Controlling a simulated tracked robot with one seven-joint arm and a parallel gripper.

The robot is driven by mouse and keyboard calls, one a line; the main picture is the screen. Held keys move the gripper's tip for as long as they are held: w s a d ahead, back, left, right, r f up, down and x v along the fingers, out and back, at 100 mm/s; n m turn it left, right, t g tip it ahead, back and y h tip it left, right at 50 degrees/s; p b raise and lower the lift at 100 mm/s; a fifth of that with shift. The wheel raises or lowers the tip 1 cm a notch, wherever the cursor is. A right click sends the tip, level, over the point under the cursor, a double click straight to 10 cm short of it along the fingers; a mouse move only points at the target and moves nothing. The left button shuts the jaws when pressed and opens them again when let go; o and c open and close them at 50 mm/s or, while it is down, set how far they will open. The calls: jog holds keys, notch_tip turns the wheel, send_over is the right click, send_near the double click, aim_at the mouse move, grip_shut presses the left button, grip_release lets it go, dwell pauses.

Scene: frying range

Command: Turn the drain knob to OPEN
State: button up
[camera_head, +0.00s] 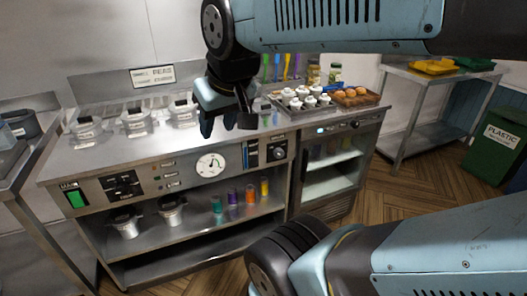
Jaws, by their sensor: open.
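A steel frying range has a front panel (150,178) with several controls. My gripper (228,120) is open and empty, pointing down. In the picture it is over the steel top, up and left of the right-hand knob and apart from it.
A round white gauge (210,165) and a green switch (75,198) are on the panel. Labelled containers (136,122) and a tray (371,101) of small items stand on top. Colored cups (250,194) line the shelf below. A green plastic bin (496,145) is at right.

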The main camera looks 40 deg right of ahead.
jog(key=shift+o, duration=1.4)
jog(key=shift+w+d, duration=0.25)
jog(key=shift+w, duration=0.05)
jog(key=shift+o, duration=1.3)
jog(key=w+d+f+t+h, duration=0.1)
jog(key=w+d+f, duration=0.1)
jog(key=w+d, duration=0.3)
jog(key=w, duration=0.3)
jog(key=shift+w+d+n+h, duration=0.2)
jog(key=shift+w+n+h, duration=0.05)
jog(key=shift+n+h, duration=0.05)
jog(key=w+d+f+n+t+h, duration=0.25)
jog(key=w+d+f, duration=0.55)
jog(key=w+d, duration=0.55)
jog(key=n+t+y, duration=0.1)
jog(key=n+t, duration=0.3)
jog(key=n, duration=0.2)
send_near(280, 155)
jog(key=w+a+r, duration=0.3)
jog(key=w+r, duration=0.3)
jog(key=s+d+f+t, duration=0.2)
jog(key=s+f+t, duration=0.3)
jog(key=s+f, duration=0.55)
jog(key=shift+m+g+h, duration=0.25)
jog(key=shift+m+h, duration=0.1)
jog(key=x, duration=1.3)
jog(key=shift+d+r, duration=0.15)
jog(key=shift+r, duration=0.05)
